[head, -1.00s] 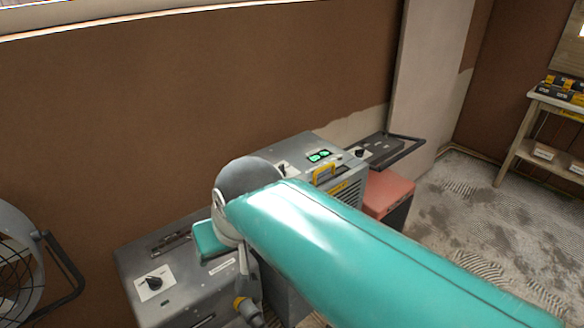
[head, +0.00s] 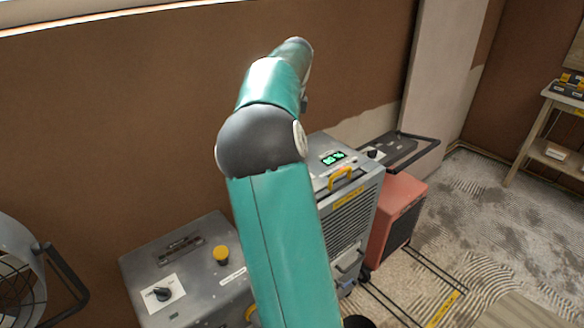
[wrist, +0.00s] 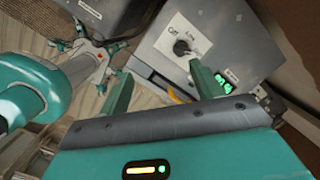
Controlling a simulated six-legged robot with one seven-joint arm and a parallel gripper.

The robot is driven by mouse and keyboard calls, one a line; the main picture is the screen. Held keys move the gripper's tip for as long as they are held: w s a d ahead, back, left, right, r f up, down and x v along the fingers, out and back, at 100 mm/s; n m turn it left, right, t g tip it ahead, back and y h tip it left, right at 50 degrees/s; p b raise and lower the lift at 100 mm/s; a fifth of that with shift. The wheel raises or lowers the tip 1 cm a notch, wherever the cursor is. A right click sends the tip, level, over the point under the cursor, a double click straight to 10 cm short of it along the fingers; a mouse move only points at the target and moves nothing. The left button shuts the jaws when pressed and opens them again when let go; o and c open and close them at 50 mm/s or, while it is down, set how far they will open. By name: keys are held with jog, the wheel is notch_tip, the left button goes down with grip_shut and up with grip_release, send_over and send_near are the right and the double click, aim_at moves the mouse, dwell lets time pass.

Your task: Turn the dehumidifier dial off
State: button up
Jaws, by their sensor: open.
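The dehumidifier (head: 350,215) is a grey box with a green lit display, a yellow handle and a front grille. In the wrist view its grey top (wrist: 225,30) bears a black dial (wrist: 181,47) on a white plate, with "Off" and another label beside it. I cannot tell which mark the dial points to. My gripper (wrist: 160,70) is open, its two teal fingers apart and empty. The dial shows beyond the gap, nearer the right finger, and is not held. In the head view my arm hides the dial and gripper.
Another grey machine with its own dial (head: 162,294) and a yellow button (head: 221,254) stands to the left. A fan (head: 18,275) is at the far left. An orange-red unit (head: 400,215) stands right of the dehumidifier. The brown wall is close behind; floor is open to the right.

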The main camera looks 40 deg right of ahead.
jog(key=w+d+f+m+g, duration=0.1)
jog(key=w+d+f+m, duration=0.1)
jog(key=d+f+m, duration=0.3)
jog(key=shift+n+h, duration=0.3)
jog(key=shift+n, duration=0.1)
jog(key=f, duration=1.3)
jog(key=shift+d, duration=0.35)
jog(key=shift+r, duration=0.1)
jog(key=shift+w, duration=0.1)
jog(key=c, duration=1)
